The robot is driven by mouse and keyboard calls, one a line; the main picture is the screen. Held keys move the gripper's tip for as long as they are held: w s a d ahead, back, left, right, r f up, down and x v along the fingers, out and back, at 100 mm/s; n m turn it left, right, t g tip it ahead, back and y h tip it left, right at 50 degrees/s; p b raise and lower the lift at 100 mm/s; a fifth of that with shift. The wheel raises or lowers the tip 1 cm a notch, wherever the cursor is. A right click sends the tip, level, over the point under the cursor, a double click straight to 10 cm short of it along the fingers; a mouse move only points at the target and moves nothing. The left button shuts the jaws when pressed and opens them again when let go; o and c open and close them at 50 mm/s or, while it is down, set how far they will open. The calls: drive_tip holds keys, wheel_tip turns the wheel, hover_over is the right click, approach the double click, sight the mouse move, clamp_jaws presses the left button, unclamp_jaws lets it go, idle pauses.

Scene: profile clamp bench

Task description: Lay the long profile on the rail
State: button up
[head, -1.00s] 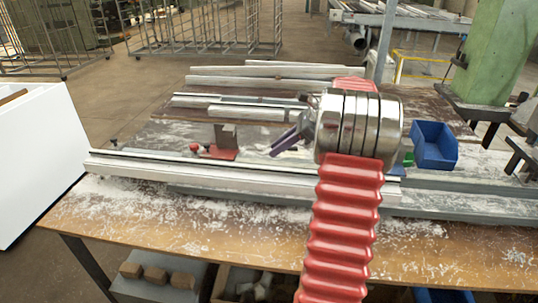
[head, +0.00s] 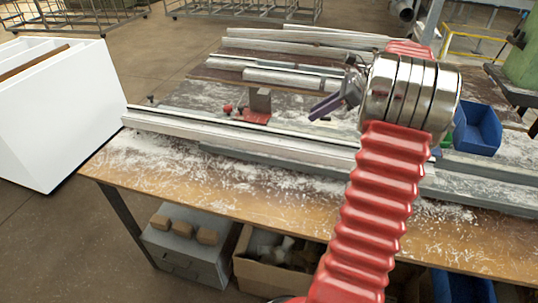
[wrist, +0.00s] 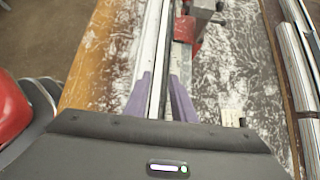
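A long pale profile (head: 230,134) runs along the front of the bench, its left end reaching the bench's left edge. A grey rail (head: 480,195) runs along its front side and on to the right. Whether the profile rests on the rail or beside it I cannot tell. My gripper (head: 325,106) shows purple fingers near the profile's far side, partly hidden by my wrist. In the wrist view the fingers of my gripper (wrist: 160,98) are apart, with the long profile (wrist: 153,50) passing between them in the picture. Contact cannot be seen.
A red clamp (head: 256,117) with a grey block stands behind the profile; it also shows in the wrist view (wrist: 185,28). More profiles (head: 295,78) lie at the back. A blue bin (head: 478,130) stands right. A white cabinet (head: 60,120) is left of the bench.

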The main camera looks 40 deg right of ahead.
drive_tip(key=s+a+r+n+g+h, duration=0.1)
drive_tip(key=a+r+n+g, duration=0.15)
drive_tip(key=a+n, duration=0.75)
drive_tip(key=s+a+r+n+g+h, duration=0.1)
drive_tip(key=s+a+r+n+h, duration=0.15)
drive_tip(key=a, duration=1.45)
drive_tip(key=s+a+f+n+t+h, duration=0.2)
drive_tip(key=s+a+f+n, duration=0.1)
drive_tip(key=s+a+n, duration=1.1)
drive_tip(key=shift+s+a+f+n, duration=0.15)
drive_tip(key=shift+s+a+n, duration=0.1)
drive_tip(key=shift+a+n, duration=0.6)
drive_tip(key=shift+d, duration=0.15)
